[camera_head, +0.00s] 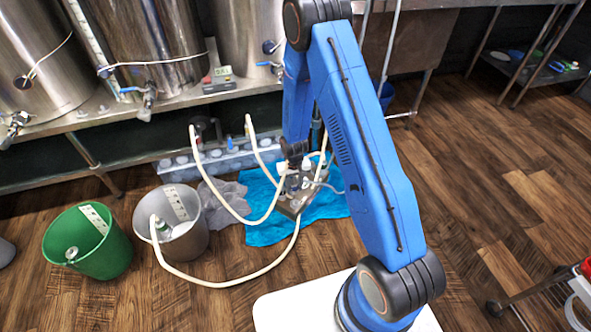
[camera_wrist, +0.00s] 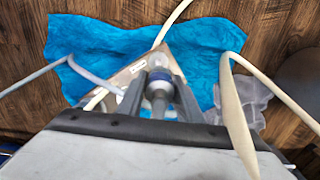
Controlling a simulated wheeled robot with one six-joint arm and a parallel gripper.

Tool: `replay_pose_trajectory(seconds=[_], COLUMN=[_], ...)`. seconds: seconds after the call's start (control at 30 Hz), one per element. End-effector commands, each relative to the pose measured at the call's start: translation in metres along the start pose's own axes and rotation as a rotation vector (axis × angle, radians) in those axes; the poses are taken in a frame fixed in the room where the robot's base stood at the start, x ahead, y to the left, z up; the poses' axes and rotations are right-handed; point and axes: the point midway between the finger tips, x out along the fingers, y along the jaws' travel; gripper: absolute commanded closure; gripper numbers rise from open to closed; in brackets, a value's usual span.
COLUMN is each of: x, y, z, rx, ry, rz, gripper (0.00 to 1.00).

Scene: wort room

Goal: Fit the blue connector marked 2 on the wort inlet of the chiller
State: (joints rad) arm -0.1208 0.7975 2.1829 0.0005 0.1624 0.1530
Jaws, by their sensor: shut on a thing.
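In the wrist view my gripper (camera_wrist: 158,91) is shut on a clear and grey connector with a blue band (camera_wrist: 158,76), held between its two dark fingers. No number is readable on it. The chiller, a metal plate-like block (camera_head: 298,200), sits on a blue cloth (camera_head: 233,236) on the floor in the head view. Its edge (camera_wrist: 127,74) shows behind the connector in the wrist view. My gripper is above or at the chiller in the head view. The arm and hoses partly hide the spot, and I cannot tell whether the connector touches the wort inlet.
Cream hoses (camera_head: 217,283) loop around the chiller. A steel bucket (camera_head: 190,246) and a green bucket (camera_head: 104,256) stand to the left. A grey cloth (camera_head: 228,199) lies beside the blue one. Steel tanks (camera_head: 165,45) stand on a bench behind.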

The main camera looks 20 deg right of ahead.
Motion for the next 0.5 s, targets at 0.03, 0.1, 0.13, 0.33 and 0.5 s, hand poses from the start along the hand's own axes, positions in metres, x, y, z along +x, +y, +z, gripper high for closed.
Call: replay_pose_trajectory(seconds=[0.03,0.1,0.13,0.33,0.5], x=[0.004,0.007,0.009,0.019,0.033], y=[-0.001,-0.002,-0.002,-0.002,-0.002], z=[0.004,0.006,0.006,0.006,0.006], rx=[0.000,0.001,0.001,0.002,0.002], ry=[0.000,0.000,0.000,0.000,-0.001], rz=[0.000,0.000,0.000,0.000,0.000], gripper=[0.94,0.94,0.94,0.94,0.94])
